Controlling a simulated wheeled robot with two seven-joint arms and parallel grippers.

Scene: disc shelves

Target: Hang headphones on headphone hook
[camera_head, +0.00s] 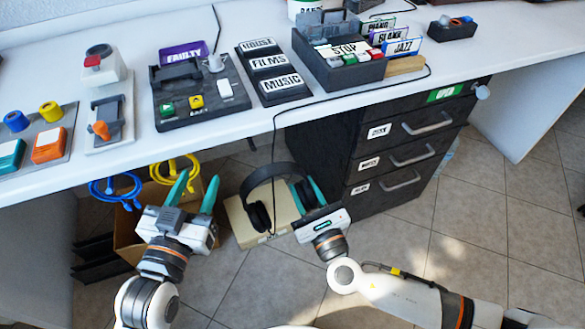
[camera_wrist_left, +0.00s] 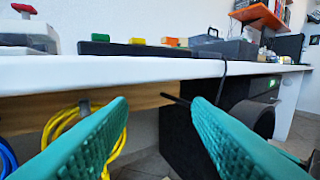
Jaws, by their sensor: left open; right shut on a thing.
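The black headphones (camera_head: 258,215) hang in front of the desk, headband up, with my right gripper (camera_head: 307,190) shut on their right side. In the left wrist view the dark curve of the headphones (camera_wrist_left: 252,115) shows at the right, partly hidden by a finger. My left gripper (camera_head: 196,180) is open and empty, left of the headphones and just below the desk's front edge. In the left wrist view a thin dark rod (camera_wrist_left: 178,101) sticks out under the desk edge between the fingertips; it may be the headphone hook.
Yellow (camera_head: 172,178) and blue (camera_head: 115,192) cable coils hang at the left. A black drawer unit (camera_head: 335,155) stands at the right. A cardboard box (camera_head: 130,240) and a beige box (camera_head: 243,238) sit below. A black cable hangs over the desk edge.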

